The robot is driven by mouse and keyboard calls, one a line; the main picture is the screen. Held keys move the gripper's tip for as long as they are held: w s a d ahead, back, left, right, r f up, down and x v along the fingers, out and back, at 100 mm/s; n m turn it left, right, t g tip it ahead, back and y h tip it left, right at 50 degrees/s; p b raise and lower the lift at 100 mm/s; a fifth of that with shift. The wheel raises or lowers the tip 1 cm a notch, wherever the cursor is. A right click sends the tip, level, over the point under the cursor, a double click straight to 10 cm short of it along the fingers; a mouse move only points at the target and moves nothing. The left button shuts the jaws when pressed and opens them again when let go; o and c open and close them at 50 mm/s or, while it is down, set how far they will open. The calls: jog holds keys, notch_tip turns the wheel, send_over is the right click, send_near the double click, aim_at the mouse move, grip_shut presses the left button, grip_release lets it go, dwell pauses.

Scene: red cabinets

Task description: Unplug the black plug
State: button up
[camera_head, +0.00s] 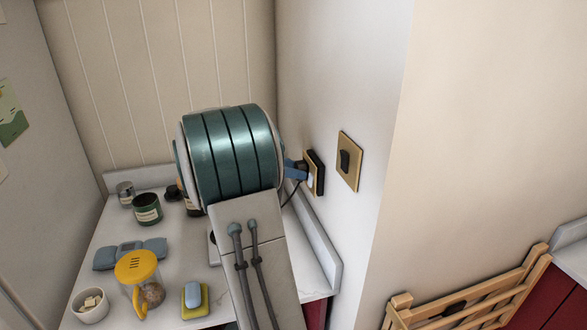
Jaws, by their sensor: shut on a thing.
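The black plug (305,171) is at the left brass wall socket (320,187), with part of it hidden by my gripper. My gripper (299,170) shows as a small blue part at the right of my teal arm, up against the socket. It is shut on the black plug. A dark cord (291,194) hangs below the plug and runs down towards the counter. Whether the plug is fully seated or slightly out cannot be told from here.
A brass plate with a black switch (345,161) is right of the socket. The white counter (120,238) holds a yellow-lidded jar (137,268), a bowl (90,304), a sponge (194,297) and tins (147,209). A wooden chair (470,295) stands at lower right.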

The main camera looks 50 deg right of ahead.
jog(key=shift+w+a+p, duration=0.3)
jog(key=shift+a+p, duration=0.05)
jog(key=shift+a, duration=0.25)
dwell(0.7)
jog(key=shift+w+a+p, duration=0.4)
jog(key=shift+a, duration=0.3)
jog(key=shift+w+a+p, duration=0.35)
jog(key=shift+a+p, duration=0.05)
jog(key=shift+a, duration=0.3)
